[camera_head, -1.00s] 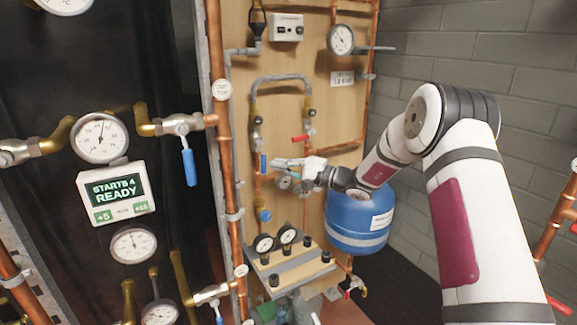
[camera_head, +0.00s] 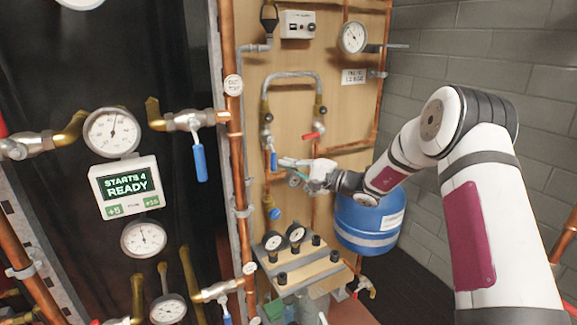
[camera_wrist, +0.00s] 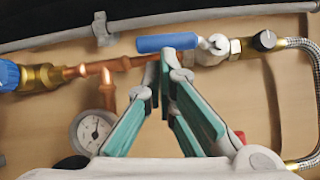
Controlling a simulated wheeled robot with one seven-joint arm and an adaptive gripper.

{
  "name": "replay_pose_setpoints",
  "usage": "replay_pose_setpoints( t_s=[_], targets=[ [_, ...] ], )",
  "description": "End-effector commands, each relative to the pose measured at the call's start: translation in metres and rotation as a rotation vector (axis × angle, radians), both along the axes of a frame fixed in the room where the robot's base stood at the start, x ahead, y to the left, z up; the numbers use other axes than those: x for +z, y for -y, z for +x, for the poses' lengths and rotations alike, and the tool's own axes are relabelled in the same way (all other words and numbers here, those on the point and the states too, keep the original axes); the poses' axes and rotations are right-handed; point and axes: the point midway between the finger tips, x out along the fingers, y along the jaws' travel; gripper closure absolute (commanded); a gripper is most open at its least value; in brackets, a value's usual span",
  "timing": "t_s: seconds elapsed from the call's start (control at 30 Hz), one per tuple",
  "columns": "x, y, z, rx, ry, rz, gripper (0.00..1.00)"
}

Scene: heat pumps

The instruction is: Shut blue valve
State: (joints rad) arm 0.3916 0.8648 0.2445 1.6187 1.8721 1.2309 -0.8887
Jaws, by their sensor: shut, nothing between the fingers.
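A blue lever handle (camera_head: 274,160) sits on a valve on the wooden panel, hanging along the vertical copper pipe. In the wrist view the blue handle (camera_wrist: 167,43) lies parallel to its pipe, to the left of the metal valve body (camera_wrist: 212,48). My gripper (camera_head: 284,161) is just right of the handle in the head view. In the wrist view my gripper's fingertips (camera_wrist: 166,62) are together, with nothing between them, at the handle's lower edge near its middle. I cannot tell whether they touch it.
A red-handled valve (camera_head: 313,136) is to the upper right. A blue knob (camera_head: 274,213) is below, near a gauge (camera_wrist: 91,130). A blue tank (camera_head: 366,222) stands under my arm.

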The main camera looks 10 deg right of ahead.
Motion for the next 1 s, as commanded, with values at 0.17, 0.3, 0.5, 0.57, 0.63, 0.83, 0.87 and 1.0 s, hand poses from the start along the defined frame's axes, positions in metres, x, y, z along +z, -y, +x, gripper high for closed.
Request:
replay_pose_setpoints(
  t_s=[0.17, 0.3, 0.5, 0.57, 0.63, 0.83, 0.87, 1.0],
  targets=[
    [-0.002, -0.003, -0.001, 0.002, -0.012, 0.034, 1.0],
    [-0.003, -0.005, -0.001, 0.002, -0.022, 0.064, 1.0],
    [-0.006, -0.01, -0.003, 0.004, -0.047, 0.143, 1.0],
    [-0.007, -0.012, -0.004, 0.004, -0.06, 0.179, 1.0],
    [-0.008, -0.015, -0.004, 0.005, -0.076, 0.228, 1.0],
    [-0.009, -0.026, -0.008, 0.005, -0.133, 0.402, 1.0],
    [-0.009, -0.028, -0.009, 0.006, -0.142, 0.431, 1.0],
    [-0.007, -0.037, -0.012, 0.005, -0.184, 0.557, 1.0]
  ],
)
